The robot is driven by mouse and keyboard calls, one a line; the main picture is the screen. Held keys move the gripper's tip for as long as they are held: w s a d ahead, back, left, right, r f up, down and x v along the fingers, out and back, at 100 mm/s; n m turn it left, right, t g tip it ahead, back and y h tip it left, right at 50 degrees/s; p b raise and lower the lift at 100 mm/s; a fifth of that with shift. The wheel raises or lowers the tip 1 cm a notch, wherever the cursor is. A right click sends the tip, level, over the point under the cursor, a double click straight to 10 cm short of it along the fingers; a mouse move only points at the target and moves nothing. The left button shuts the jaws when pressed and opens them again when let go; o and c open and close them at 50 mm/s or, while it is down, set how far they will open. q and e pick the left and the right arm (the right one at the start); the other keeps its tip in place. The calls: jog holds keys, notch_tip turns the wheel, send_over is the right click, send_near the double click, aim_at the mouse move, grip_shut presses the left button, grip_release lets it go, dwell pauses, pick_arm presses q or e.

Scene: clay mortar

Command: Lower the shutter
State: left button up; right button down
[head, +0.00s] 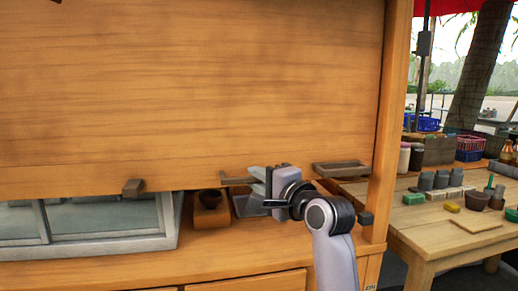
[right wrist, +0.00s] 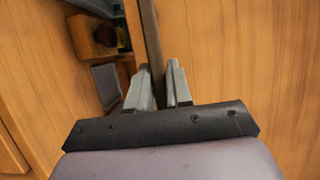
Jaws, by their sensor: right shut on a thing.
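The shutter (head: 190,90) is a large wooden panel filling the upper left of the head view. It hangs partly down, its lower edge a little above the counter. My right gripper (head: 262,189) is at that lower edge, right of its middle, beside a thin brown strip (head: 236,180). In the right wrist view the fingers (right wrist: 161,85) close around the shutter's dark lower edge (right wrist: 151,35), with the panel (right wrist: 235,60) to the right. The fingers hide the exact contact. My left gripper is not in view.
Below the shutter are a grey-framed window (head: 95,240), a small wooden box with a dark bowl (head: 209,212) and the wooden counter (head: 215,252). A small brown block (head: 132,188) sits at the shutter's edge. A wooden post (head: 388,120) and a cluttered table (head: 440,240) stand right.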

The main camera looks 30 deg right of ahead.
jog(key=shift+f+b, duration=2.65)
jog(key=shift+f, duration=7.05)
jog(key=c, duration=1.1)
grip_release()
jog(key=shift+f, duration=0.1)
jog(key=shift+s+r, duration=0.1)
jog(key=shift+r, duration=0.1)
jog(key=shift+s+d+p, duration=0.15)
jog(key=shift+s+p, duration=0.1)
jog(key=shift+s, duration=1.5)
jog(key=shift+s+d+p, duration=0.1)
jog(key=shift+s+p, duration=0.15)
jog(key=shift+s, duration=1.5)
jog(key=shift+f, duration=0.1)
